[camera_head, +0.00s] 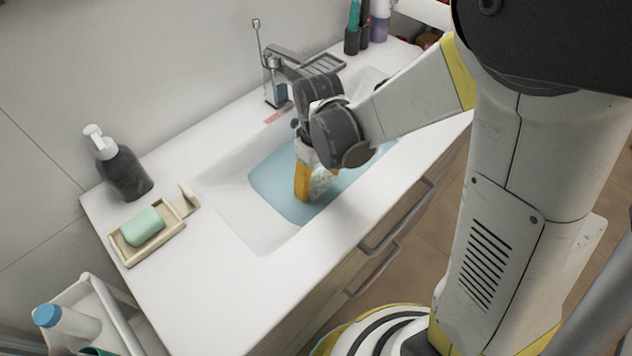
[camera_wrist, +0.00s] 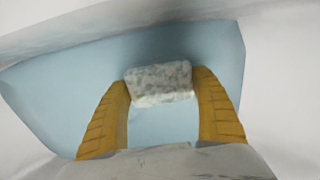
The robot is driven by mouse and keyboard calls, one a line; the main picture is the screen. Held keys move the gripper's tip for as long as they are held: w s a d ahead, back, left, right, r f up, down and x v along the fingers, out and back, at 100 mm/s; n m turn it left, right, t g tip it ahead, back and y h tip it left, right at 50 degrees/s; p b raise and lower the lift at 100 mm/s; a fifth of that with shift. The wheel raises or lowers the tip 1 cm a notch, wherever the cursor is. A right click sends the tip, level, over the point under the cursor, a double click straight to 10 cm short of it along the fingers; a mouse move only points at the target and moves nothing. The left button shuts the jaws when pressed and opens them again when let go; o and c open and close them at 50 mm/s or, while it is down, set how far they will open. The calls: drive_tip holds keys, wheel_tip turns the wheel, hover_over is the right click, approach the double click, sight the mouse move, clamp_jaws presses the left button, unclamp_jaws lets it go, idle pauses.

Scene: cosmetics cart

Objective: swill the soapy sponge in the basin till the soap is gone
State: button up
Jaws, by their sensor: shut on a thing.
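My gripper (camera_wrist: 161,100) is shut on the sponge (camera_wrist: 158,80), which sits between the tips of its two yellow fingers in the wrist view. The sponge looks whitish and mottled with grey-green. In the head view my gripper (camera_head: 309,184) points down into the white basin (camera_head: 227,181), and the sponge (camera_head: 322,181) shows beside the yellow finger. Pale blue water (camera_head: 279,183) lies in the basin, also in the wrist view (camera_wrist: 60,100). The sponge is at or close to the water; I cannot tell how deep it is.
A chrome faucet (camera_head: 283,59) stands behind the basin. A dark pump bottle (camera_head: 122,172) and a green soap bar (camera_head: 142,227) on a beige dish (camera_head: 124,248) are on the left counter. Cups with tubes (camera_head: 352,40) stand at the back right. A white cart (camera_head: 115,312) is at lower left.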

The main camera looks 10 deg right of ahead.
drive_tip(key=shift+s+a, duration=0.15)
drive_tip(key=shift+a, duration=0.05)
idle(0.7)
drive_tip(key=shift+d, duration=0.2)
drive_tip(key=shift+s+a, duration=0.1)
drive_tip(key=shift+a, duration=0.25)
idle(0.3)
wheel_tip(320, 180, up, 14)
drive_tip(key=p, duration=1)
drive_tip(key=shift+p, duration=0.35)
idle(1.0)
